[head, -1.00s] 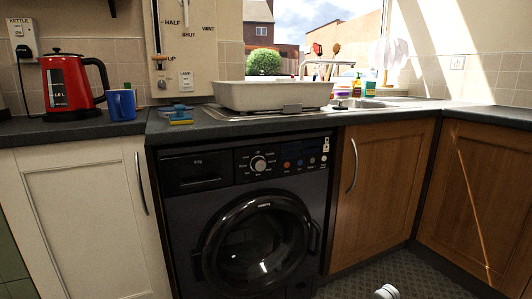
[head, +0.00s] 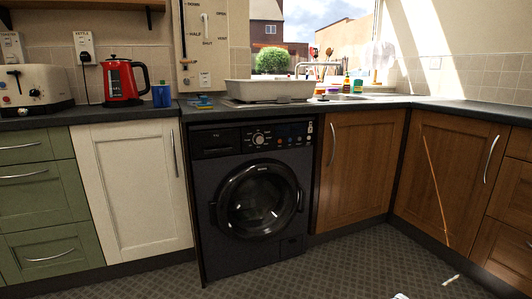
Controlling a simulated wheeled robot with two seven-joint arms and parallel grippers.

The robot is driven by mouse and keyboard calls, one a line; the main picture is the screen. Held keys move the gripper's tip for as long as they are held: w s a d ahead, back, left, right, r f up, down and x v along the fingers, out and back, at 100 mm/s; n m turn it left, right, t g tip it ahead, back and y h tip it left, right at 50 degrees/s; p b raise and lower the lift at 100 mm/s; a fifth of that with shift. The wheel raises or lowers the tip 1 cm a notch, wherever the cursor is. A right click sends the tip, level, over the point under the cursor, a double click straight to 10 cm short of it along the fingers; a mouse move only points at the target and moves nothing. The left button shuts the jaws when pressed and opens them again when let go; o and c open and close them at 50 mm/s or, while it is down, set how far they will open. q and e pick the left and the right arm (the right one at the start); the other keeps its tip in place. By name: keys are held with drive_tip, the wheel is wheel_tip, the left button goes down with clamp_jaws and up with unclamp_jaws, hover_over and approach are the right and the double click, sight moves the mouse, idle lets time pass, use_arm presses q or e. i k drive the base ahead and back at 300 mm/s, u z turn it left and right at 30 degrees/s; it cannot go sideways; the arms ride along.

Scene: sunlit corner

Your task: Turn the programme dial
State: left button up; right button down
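The programme dial (head: 258,139) is a round silver knob on the black control panel of the washing machine (head: 225,180). Its printed ring of marks is too small to read. The machine stands under the worktop, with its round door (head: 259,202) shut. A small white piece at the bottom edge of the head view may be part of my arm, but I cannot tell which. No gripper fingers show, and nothing is touching the dial.
Coloured buttons (head: 292,139) sit right of the dial. A basin (head: 270,90), red kettle (head: 122,82), blue mug (head: 161,95) and toaster (head: 33,88) stand on the worktop. The patterned floor (head: 300,270) before the machine is clear.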

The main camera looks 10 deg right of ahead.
sight(258, 139)
drive_tip(key=u, duration=0.25)
drive_tip(key=k, duration=0.15)
drive_tip(key=z, duration=1.4)
drive_tip(key=i, duration=0.7)
drive_tip(key=z, duration=0.9)
drive_tip(key=i, duration=0.8)
drive_tip(key=u, duration=0.45)
drive_tip(key=i, duration=0.75)
drive_tip(key=u, duration=1.1)
drive_tip(key=i, duration=0.35)
drive_tip(key=u, duration=0.35)
